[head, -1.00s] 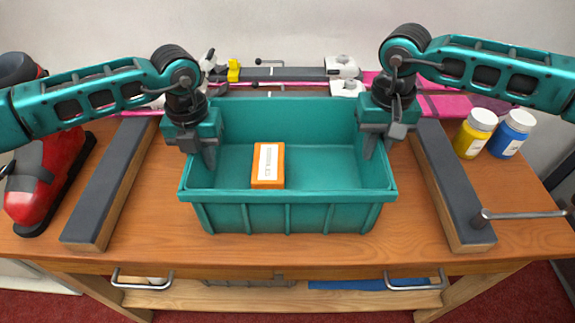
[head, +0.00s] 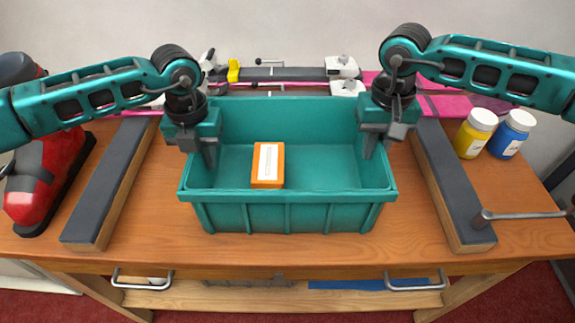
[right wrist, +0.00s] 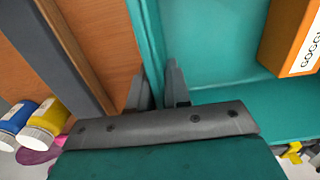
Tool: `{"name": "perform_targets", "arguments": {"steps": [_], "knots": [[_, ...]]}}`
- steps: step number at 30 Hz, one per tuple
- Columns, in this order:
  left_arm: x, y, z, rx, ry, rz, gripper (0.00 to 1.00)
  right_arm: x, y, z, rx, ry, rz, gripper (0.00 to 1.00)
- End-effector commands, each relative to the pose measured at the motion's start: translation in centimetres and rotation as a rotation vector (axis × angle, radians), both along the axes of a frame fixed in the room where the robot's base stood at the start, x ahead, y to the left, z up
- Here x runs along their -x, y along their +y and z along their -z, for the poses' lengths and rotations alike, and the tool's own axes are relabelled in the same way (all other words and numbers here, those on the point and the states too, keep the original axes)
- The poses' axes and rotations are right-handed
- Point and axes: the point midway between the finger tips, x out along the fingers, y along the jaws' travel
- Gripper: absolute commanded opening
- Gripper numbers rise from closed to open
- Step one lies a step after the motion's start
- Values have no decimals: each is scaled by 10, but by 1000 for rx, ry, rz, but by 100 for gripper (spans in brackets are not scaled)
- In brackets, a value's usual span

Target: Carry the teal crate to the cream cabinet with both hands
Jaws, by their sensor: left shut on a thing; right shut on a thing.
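The teal crate (head: 288,218) sits on the wooden bench between two dark-topped bars. An orange box (head: 267,163) with a white label lies inside it, left of the middle. My left gripper (head: 209,155) is shut on the crate's left wall. My right gripper (head: 370,145) is shut on the crate's right wall. In the right wrist view the right gripper's fingers (right wrist: 163,92) straddle the crate's wall (right wrist: 148,35), and part of the orange box (right wrist: 292,40) shows. The cream cabinet is not in view.
Dark-topped wooden bars (head: 105,190) and (head: 452,185) flank the crate. A red ski boot (head: 45,180) stands at the left. Yellow (head: 474,134) and blue (head: 511,135) bottles stand at the right. Skis (head: 290,74) lie along the back. A metal handle (head: 520,215) juts out at the right.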

Motion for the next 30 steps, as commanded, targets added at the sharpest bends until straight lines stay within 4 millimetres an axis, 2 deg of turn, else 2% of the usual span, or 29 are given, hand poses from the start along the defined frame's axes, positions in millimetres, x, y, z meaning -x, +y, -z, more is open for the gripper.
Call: {"name": "perform_targets", "arguments": {"steps": [8, 21, 30], "knots": [[-1, 0, -13, 1, -2, -1, 0, -1, 0, -13, -1, -2, 1, 0], [0, 0, -48, 0, -1, -1, 0, -1, 0, -48, 0, -2, 0, 0], [0, 0, -51, 0, -1, -1, 0, -1, 0, -51, 0, -2, 1, 0]]}}
